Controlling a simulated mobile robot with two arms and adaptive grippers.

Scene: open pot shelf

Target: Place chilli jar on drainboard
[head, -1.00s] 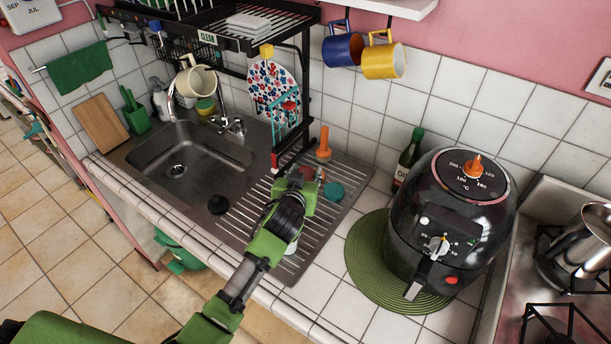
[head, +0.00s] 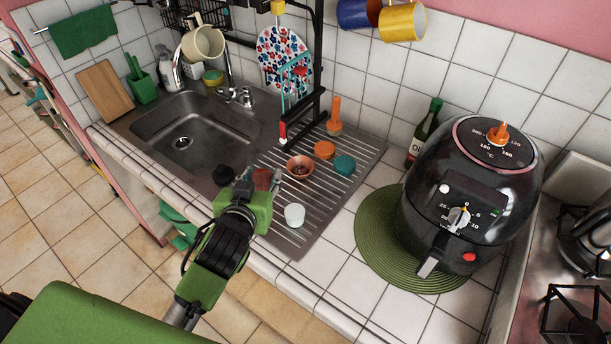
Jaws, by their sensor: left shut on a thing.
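My left gripper (head: 262,184) reaches in from the lower left and is shut on a small red thing, likely the chilli jar (head: 262,178). The gripper body hides most of it. It is over or at the left part of the ribbed drainboard (head: 320,205), near the sink's right edge. I cannot tell whether the jar touches the drainboard. My right gripper is not in view.
On the drainboard are a reddish bowl (head: 300,168), an orange piece (head: 324,150), a teal piece (head: 344,164) and a white cup (head: 294,215). The sink (head: 195,130) is left, a black plug (head: 223,175) beside it. An air fryer (head: 470,200) stands right.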

